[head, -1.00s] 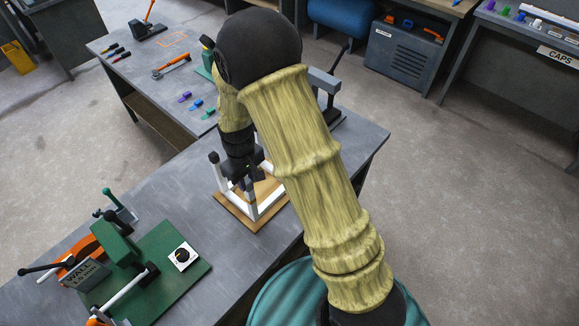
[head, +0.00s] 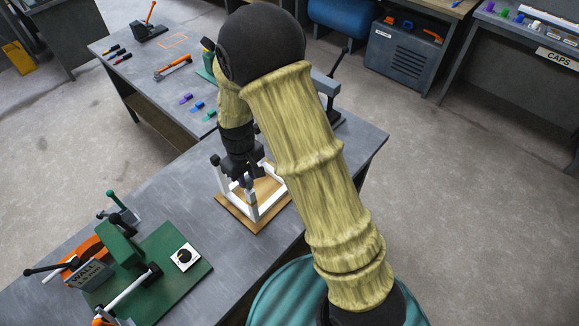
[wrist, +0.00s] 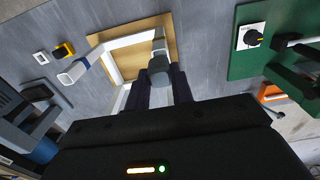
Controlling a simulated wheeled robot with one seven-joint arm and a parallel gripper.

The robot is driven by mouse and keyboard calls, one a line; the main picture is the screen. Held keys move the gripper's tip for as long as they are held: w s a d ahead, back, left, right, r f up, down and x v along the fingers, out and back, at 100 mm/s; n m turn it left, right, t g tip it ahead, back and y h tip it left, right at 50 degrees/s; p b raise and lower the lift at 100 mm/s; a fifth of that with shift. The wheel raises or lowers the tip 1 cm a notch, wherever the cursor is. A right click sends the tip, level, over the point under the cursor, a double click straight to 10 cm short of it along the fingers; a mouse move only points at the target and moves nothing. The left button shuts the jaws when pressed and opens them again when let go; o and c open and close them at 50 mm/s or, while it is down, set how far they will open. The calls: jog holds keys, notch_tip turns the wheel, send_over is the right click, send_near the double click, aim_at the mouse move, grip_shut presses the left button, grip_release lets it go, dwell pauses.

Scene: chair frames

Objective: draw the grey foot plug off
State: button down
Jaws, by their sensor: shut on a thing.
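A white chair frame (head: 268,208) lies legs up on a wooden board (head: 233,213) on the grey bench. My gripper (head: 246,183) is over the frame's near leg. In the wrist view, my gripper (wrist: 163,88) is shut on the grey foot plug (wrist: 159,72), with one dark finger on each side. The plug lines up with the white leg (wrist: 159,46) and looks in contact with it; I cannot tell how far it is seated. Another leg (wrist: 75,72) rises at the left in the wrist view. My arm hides part of the frame in the head view.
A green fixture board (head: 180,262) with a black knob and a "WALL" sign stands at the lower left. Small coloured pieces (head: 197,104) and a lever press lie beyond. A yellow-and-black object (wrist: 63,50) is near the frame. Bare bench lies left of the board.

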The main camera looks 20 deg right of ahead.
jog(key=shift+r+p, duration=0.85)
jog(key=shift+r, duration=0.5)
